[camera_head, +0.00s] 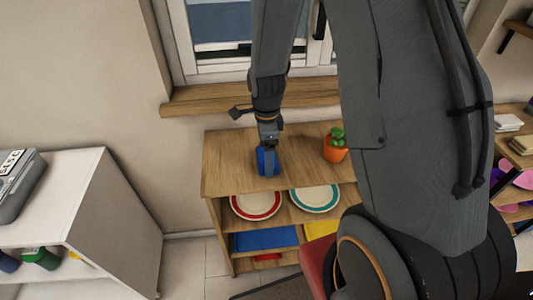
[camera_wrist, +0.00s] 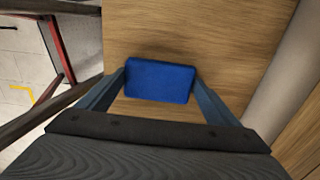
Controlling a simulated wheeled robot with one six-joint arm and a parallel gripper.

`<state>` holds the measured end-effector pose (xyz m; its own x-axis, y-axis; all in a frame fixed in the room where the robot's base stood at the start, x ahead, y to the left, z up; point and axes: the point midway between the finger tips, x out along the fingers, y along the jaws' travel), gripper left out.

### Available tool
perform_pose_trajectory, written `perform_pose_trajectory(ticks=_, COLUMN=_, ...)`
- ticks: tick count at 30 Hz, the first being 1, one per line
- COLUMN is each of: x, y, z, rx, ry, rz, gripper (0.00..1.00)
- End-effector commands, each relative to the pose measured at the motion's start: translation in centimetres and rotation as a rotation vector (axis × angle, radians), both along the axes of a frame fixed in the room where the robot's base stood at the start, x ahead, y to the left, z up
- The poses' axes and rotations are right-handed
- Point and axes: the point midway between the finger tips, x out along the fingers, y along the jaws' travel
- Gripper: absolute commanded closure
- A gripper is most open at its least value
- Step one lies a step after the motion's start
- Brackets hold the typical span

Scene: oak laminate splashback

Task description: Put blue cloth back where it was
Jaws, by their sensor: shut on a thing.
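The blue cloth (camera_head: 260,161) is a small folded blue block at the top of the wooden shelf unit (camera_head: 225,165). It also shows in the wrist view (camera_wrist: 160,82), between the two fingers. My gripper (camera_head: 268,165) points down over the left half of the unit's top and is shut on the cloth. In the wrist view the gripper (camera_wrist: 160,95) has a finger at each side of the cloth, with wooden surface behind it. I cannot tell whether the cloth touches the top or is held just above it.
A potted plant (camera_head: 335,150) in an orange pot stands on the same top, to the right. Plates with red (camera_head: 256,204) and teal (camera_head: 315,198) rims are on the shelf below. A window sill (camera_head: 200,99) is behind. A white cabinet (camera_head: 100,215) stands at the left.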

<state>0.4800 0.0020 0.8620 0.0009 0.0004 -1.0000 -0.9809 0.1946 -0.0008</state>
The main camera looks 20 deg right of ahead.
Motion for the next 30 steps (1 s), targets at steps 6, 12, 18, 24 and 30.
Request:
perform_pose_trajectory(ticks=6, x=0.0, y=0.0, z=-0.2, rx=0.000, ry=0.000, rz=0.000, gripper=0.00)
perform_pose_trajectory(ticks=12, x=0.0, y=0.0, z=-0.1, rx=0.000, ry=0.000, rz=0.000, gripper=0.00)
perform_pose_trajectory(ticks=18, x=0.1, y=0.0, z=1.4, rx=0.000, ry=-0.003, rz=0.000, gripper=0.00)
perform_pose_trajectory(ticks=24, x=0.2, y=0.0, z=4.4, rx=0.000, ry=-0.005, rz=0.000, gripper=0.00)
perform_pose_trajectory(ticks=30, x=0.2, y=0.0, z=7.8, rx=0.000, ry=-0.005, rz=0.000, gripper=0.00)
